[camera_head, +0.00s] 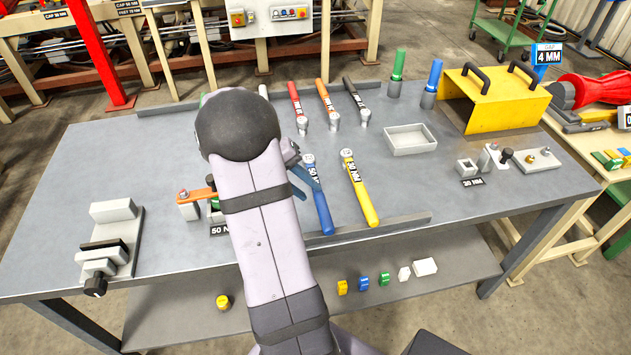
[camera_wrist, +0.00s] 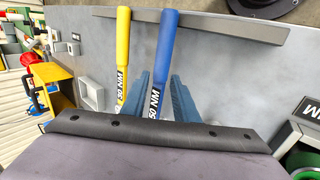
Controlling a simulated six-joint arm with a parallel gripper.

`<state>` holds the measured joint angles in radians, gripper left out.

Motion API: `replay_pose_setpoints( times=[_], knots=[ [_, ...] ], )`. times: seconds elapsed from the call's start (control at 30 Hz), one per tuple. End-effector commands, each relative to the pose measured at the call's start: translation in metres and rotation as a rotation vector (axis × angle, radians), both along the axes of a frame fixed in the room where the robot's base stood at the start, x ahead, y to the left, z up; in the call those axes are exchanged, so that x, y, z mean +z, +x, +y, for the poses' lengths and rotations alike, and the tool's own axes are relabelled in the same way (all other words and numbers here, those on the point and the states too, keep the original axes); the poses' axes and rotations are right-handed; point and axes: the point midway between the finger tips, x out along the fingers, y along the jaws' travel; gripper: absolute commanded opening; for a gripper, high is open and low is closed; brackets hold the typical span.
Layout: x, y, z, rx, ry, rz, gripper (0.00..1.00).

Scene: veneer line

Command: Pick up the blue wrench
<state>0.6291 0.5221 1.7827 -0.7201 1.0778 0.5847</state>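The blue wrench (camera_head: 320,205), labelled 50 NM, lies on the grey table with its handle towards the front edge. In the wrist view the blue wrench (camera_wrist: 167,45) runs up the picture between the two blue fingers of my gripper (camera_wrist: 162,85). The fingers are apart, one on each side of the handle near the label, with small gaps visible. In the head view my gripper (camera_head: 304,176) is beside the upper part of the wrench, partly hidden by my arm. The wrench's head is hidden in the wrist view.
A yellow wrench (camera_head: 361,193) lies close to the right of the blue one. Red (camera_head: 296,100), orange (camera_head: 325,98) and black (camera_head: 354,95) wrenches lie behind. A grey tray (camera_head: 410,150) is at right. A low rail (camera_head: 385,226) runs along the front edge.

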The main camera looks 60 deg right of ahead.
Motion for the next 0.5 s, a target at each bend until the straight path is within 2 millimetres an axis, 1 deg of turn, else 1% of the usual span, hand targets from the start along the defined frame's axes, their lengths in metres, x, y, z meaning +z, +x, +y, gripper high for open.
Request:
replay_pose_setpoints(
  times=[0.13, 0.4, 0.5],
  knots=[
    [-0.003, -0.002, -0.002, 0.0, 0.0, 0.004, 0.27],
    [-0.017, -0.009, -0.009, 0.0, 0.0, 0.002, 0.27],
    [-0.018, -0.009, -0.009, 0.0, -0.001, 0.001, 0.27]
  ],
)
